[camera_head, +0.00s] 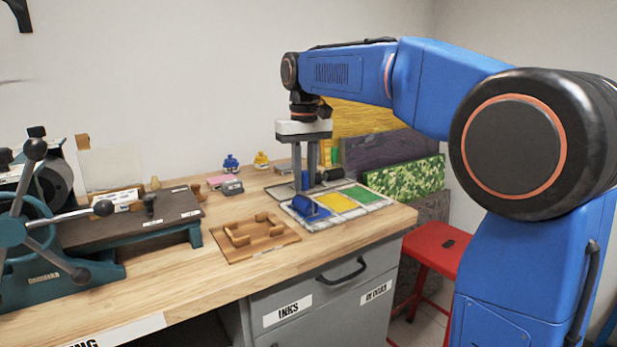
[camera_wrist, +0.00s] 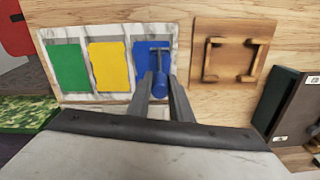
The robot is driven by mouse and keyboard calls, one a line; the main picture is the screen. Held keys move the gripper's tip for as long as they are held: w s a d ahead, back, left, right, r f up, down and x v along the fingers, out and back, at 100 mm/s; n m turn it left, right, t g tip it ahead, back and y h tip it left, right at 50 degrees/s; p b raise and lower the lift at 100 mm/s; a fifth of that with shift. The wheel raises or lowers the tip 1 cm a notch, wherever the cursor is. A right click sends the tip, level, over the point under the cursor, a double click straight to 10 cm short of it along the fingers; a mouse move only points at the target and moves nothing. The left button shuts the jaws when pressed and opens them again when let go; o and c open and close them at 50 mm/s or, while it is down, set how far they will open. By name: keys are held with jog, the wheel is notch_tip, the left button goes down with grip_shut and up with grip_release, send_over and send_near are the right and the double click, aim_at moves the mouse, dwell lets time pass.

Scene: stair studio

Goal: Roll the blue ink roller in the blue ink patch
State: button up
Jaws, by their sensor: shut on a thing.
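The blue ink roller (camera_head: 311,206) is at the blue ink patch, at the left end of a pale ink slab (camera_head: 345,218). In the wrist view its blue handle (camera_wrist: 160,88) lies between my fingers, with its metal frame (camera_wrist: 160,50) over the blue patch (camera_wrist: 142,58). My gripper (camera_head: 305,187) points down and is shut on the handle; it also shows in the wrist view (camera_wrist: 163,84). Whether the roller touches the ink cannot be told. Yellow (camera_head: 338,202) and green (camera_head: 362,194) patches lie beside the blue one.
A wooden cradle (camera_head: 262,237) lies left of the slab. A press (camera_head: 40,210) fills the table's left. Ink bottles (camera_head: 231,162) stand at the back. A dark roller (camera_head: 328,174) lies behind the slab. A red stool (camera_head: 437,245) stands right of the table.

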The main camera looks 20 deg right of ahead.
jog(key=shift+a, duration=0.3)
jog(key=shift+d, duration=0.15)
jog(key=shift+w+d+r, duration=0.1)
jog(key=shift+w+d, duration=0.2)
jog(key=shift+d, duration=0.6)
jog(key=shift+w+d, duration=0.15)
jog(key=shift+d, duration=0.4)
jog(key=shift+w+d, duration=0.15)
jog(key=shift+d, duration=0.35)
jog(key=shift+a, duration=0.1)
